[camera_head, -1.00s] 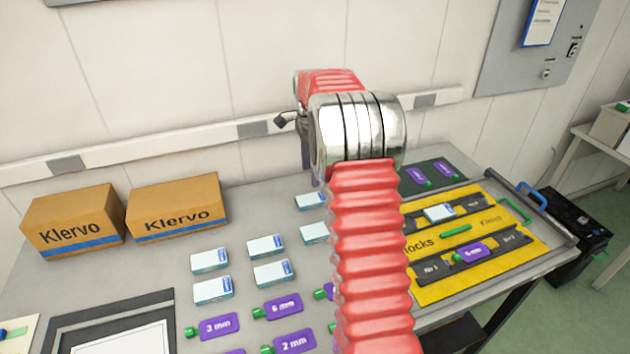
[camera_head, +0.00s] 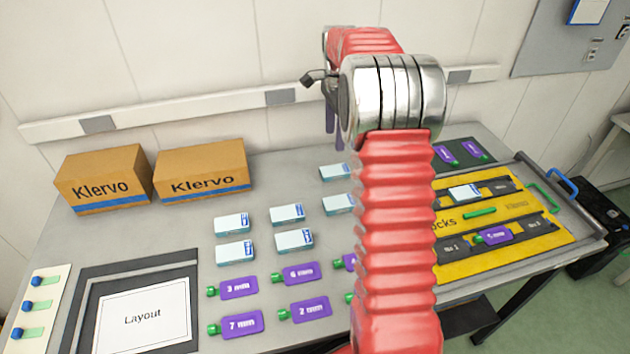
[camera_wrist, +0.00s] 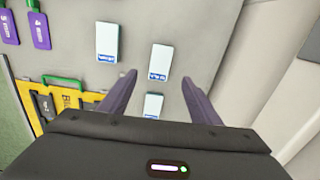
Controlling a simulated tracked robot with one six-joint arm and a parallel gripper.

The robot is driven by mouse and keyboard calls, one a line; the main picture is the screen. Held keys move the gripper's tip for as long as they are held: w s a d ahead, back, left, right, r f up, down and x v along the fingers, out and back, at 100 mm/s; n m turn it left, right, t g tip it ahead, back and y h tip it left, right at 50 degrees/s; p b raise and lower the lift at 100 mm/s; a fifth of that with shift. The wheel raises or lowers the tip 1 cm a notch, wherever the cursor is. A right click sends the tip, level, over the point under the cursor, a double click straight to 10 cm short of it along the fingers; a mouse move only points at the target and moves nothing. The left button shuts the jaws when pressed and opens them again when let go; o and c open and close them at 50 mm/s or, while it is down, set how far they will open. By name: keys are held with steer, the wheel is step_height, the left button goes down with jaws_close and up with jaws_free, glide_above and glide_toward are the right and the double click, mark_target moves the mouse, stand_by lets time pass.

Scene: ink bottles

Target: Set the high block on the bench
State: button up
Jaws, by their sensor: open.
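Several white-and-blue blocks lie flat on the grey bench (camera_head: 205,305), among them a near-left one (camera_head: 235,252) and a far one (camera_head: 335,172). One more white-and-blue block (camera_head: 465,192) sits in the far dark strip of the yellow tray (camera_head: 465,270) at right. I cannot tell by looks which block is the high one. My gripper (camera_wrist: 159,77) is open and empty, pointing down above the bench. In the wrist view, a white block (camera_wrist: 160,62) shows near its fingertips, with another (camera_wrist: 153,105) between the fingers, below them. My arm hides part of the bench and tray.
Purple tags with green ends, such as the 3 mm one (camera_head: 239,288), lie on the bench, tray and dark mat (camera_head: 487,160). Two Klervo cartons (camera_head: 203,171) stand at back left. A framed Layout sheet (camera_head: 143,318) lies at front left. A wall rail (camera_head: 200,116) runs behind.

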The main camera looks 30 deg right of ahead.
steer(key=s+a+r+n+t, duration=0.1)
steer(key=s+a+r+n, duration=0.45)
steer(key=a, duration=0.25)
steer(key=s+a+r+n+t, duration=0.1)
steer(key=s+a+r+n, duration=0.4)
steer(key=a, duration=0.4)
steer(key=s+a+f+n+t, duration=0.1)
steer(key=s+a+n, duration=0.4)
steer(key=s, duration=0.5)
steer(key=s+a+f+n+t, duration=0.2)
steer(key=s+a+n, duration=0.3)
steer(key=s, duration=0.5)
steer(key=shift+s+a, duration=0.25)
steer(key=shift+a, duration=0.05)
steer(key=shift+c, duration=0.4)
